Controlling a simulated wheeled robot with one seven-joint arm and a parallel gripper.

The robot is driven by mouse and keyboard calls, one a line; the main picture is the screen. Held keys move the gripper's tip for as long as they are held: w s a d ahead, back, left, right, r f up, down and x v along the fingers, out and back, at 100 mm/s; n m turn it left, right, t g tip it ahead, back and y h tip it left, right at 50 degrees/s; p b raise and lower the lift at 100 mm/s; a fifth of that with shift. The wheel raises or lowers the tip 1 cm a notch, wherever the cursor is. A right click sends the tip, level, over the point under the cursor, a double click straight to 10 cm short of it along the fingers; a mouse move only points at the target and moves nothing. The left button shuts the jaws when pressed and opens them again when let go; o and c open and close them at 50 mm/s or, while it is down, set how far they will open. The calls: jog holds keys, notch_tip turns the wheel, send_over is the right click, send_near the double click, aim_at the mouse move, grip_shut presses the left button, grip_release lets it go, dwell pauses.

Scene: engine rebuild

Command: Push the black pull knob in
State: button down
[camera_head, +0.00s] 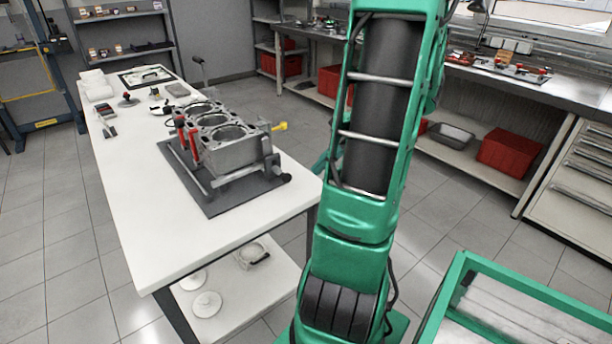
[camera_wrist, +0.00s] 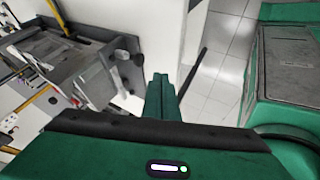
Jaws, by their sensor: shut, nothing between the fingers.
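The engine block (camera_head: 222,135) sits in a metal fixture on a dark mat (camera_head: 208,200) on the white table. A small black knob (camera_head: 285,177) shows at the fixture's right end, near the table edge. In the wrist view, dark round parts (camera_wrist: 122,56) show at the end of the fixture; I cannot tell which of them is the pull knob or how far out it stands. My gripper (camera_wrist: 160,80) is shut and empty, its green fingers apart from the fixture and to its right in the wrist view. My arm hides the gripper in the head view.
Red-handled tools (camera_head: 187,135) stand beside the block, and a yellow-ended part (camera_head: 279,127) sticks out at its right. The white table (camera_head: 140,220) is clear at its near end. A green-framed cart (camera_head: 520,295) stands at lower right. Open floor lies beyond the table.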

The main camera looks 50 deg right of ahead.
jog(key=shift+v, duration=1.25)
jog(key=a+m+g+h, duration=0.1)
jog(key=a+m+g, duration=0.3)
jog(key=a+m, duration=0.65)
jog(key=s+a+r+m+g+h, duration=0.2)
jog(key=s+a+m, duration=0.6)
jog(key=a+m, duration=0.1)
jog(key=shift+m, duration=0.75)
jog(key=shift+s, duration=0.1)
